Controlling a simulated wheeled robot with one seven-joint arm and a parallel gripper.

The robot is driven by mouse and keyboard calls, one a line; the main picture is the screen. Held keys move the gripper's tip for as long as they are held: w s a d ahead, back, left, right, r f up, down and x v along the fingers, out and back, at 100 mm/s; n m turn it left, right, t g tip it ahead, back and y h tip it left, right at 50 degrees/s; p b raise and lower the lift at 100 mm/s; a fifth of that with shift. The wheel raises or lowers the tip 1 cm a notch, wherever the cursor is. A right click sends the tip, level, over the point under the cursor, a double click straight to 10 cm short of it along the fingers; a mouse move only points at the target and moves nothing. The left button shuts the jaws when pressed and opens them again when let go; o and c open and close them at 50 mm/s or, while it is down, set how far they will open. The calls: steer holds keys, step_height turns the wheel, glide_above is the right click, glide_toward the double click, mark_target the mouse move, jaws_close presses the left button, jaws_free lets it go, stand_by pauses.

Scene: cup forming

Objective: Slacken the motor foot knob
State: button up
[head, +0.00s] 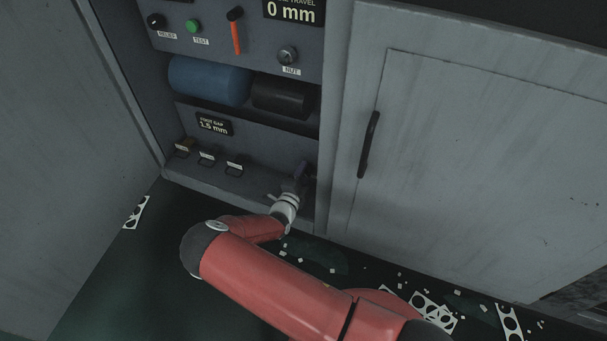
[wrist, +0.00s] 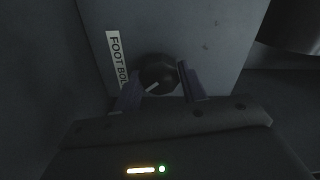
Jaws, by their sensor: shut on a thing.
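The motor foot knob (wrist: 158,74) is a round black knob with a white pointer line, in the wrist view. A label reading "FOOT BOL" (wrist: 117,58), cut off by a finger, is beside it on the grey panel. My gripper (wrist: 158,88) has one finger on each side of the knob and is shut on it. In the head view my gripper (head: 302,176) is at the lower right of the open machine bay, and it hides the knob there. A display (head: 214,124) reads "FOOT GAP 1.5 mm".
A blue motor cylinder (head: 210,80) and a black cylinder (head: 283,98) lie above. Several small labelled pieces, one a tag (head: 207,157), sit on the ledge to the left. A cabinet door with a black handle (head: 369,144) is at right. Punched scrap strips (head: 425,308) litter the floor.

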stand_by(0.4)
steer(key=o, duration=1)
steer(key=v, duration=0.7)
steer(key=shift+s+a, duration=0.15)
steer(key=shift+s, duration=0.2)
